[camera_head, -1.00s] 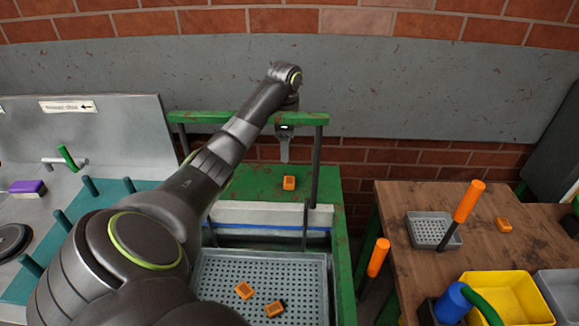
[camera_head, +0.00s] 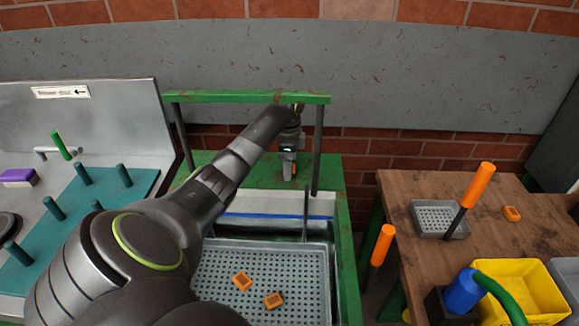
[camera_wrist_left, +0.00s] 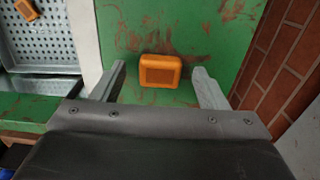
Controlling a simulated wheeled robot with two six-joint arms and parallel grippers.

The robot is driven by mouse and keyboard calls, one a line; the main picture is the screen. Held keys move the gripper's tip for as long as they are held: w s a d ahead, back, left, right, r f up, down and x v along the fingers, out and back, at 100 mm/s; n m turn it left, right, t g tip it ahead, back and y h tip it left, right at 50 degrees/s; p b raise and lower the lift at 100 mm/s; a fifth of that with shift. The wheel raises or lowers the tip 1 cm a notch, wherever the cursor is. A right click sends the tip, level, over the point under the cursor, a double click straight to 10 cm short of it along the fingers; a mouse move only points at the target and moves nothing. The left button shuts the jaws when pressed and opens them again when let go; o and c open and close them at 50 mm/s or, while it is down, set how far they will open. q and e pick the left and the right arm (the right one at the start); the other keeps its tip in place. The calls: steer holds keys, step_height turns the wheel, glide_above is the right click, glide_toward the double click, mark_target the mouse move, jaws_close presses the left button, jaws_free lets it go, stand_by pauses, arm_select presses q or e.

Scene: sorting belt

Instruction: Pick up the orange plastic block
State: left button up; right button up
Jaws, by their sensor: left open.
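An orange plastic block (camera_head: 294,170) lies on the green rusty surface of the belt stand, partly hidden behind my left gripper (camera_head: 288,174) in the head view. In the left wrist view the orange block (camera_wrist_left: 160,71) lies flat on the green surface, between the tips of the two open grey fingers. There is a gap to each finger, and nothing is held. Two more orange blocks lie in the grey perforated tray, one at its middle (camera_head: 242,281) and one nearer the front (camera_head: 274,300). My right gripper is not in view.
A green frame bar (camera_head: 250,97) on posts spans above my left gripper. The perforated tray (camera_head: 322,262) is in front. A wooden table (camera_head: 400,195) at right holds a small grey basket (camera_head: 428,216), another orange block (camera_head: 511,213) and a yellow bin (camera_head: 525,290).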

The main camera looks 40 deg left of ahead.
arm_select(q)
steer(key=shift+f, duration=0.45)
steer(key=shift+c, duration=0.2)
steer(key=c, duration=1)
steer(key=shift+r, duration=0.1)
